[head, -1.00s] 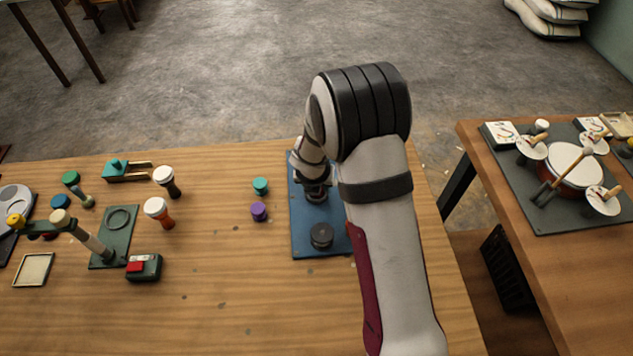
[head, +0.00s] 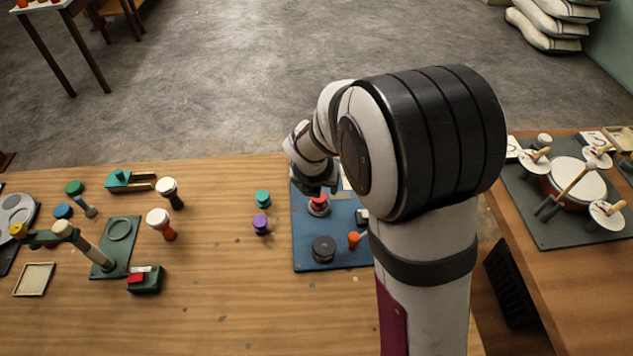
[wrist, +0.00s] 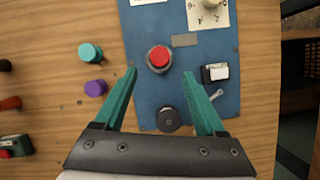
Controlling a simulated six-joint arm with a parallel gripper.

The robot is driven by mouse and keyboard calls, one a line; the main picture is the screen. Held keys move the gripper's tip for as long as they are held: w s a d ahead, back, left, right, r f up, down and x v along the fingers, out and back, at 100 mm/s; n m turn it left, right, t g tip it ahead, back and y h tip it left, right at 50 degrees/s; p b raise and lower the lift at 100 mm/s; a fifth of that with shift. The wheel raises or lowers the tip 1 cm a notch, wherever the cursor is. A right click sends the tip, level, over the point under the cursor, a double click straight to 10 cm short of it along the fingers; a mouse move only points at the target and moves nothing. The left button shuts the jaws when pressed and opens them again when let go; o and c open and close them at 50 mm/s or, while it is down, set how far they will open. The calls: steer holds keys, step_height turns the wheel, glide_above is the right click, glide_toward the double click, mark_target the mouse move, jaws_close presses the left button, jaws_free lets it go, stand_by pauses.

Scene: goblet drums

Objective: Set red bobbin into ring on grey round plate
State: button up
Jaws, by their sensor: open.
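The red bobbin (head: 318,201) stands on a grey round plate (head: 319,211) on the blue board. In the wrist view the red bobbin (wrist: 159,56) is a red disc with the grey round plate (wrist: 157,69) showing around it. The ring itself is mostly hidden under the bobbin, and I cannot tell how deep the bobbin sits. My gripper (wrist: 160,73) is open and empty. Its two teal fingers lie either side of the bobbin's line, apart from it, with the bobbin just beyond the tips in the picture. In the head view my fingers are hidden.
The blue board (head: 300,232) also carries a black knob (head: 323,249), an orange peg (head: 354,240) and a black-and-white block (wrist: 214,72). Teal (head: 263,198) and purple (head: 261,224) pieces stand to its left.

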steer(key=s+d+r+m+g, duration=0.1)
steer(key=s+d+r+m, duration=0.1)
steer(key=s+r+m, duration=0.35)
steer(key=s+d+r+m+g, duration=0.1)
steer(key=s+d+r+m, duration=0.15)
steer(key=s+m, duration=0.55)
steer(key=s+a+r+m+g+y, duration=0.1)
steer(key=s+m, duration=0.7)
steer(key=m, duration=0.4)
steer(key=s+a+r+m+g+y, duration=0.1)
steer(key=s+m, duration=0.7)
steer(key=m, duration=0.5)
steer(key=shift+g+y, duration=0.3)
steer(key=shift+y, duration=0.1)
steer(key=shift+r+m, duration=0.1)
steer(key=shift+m, duration=0.15)
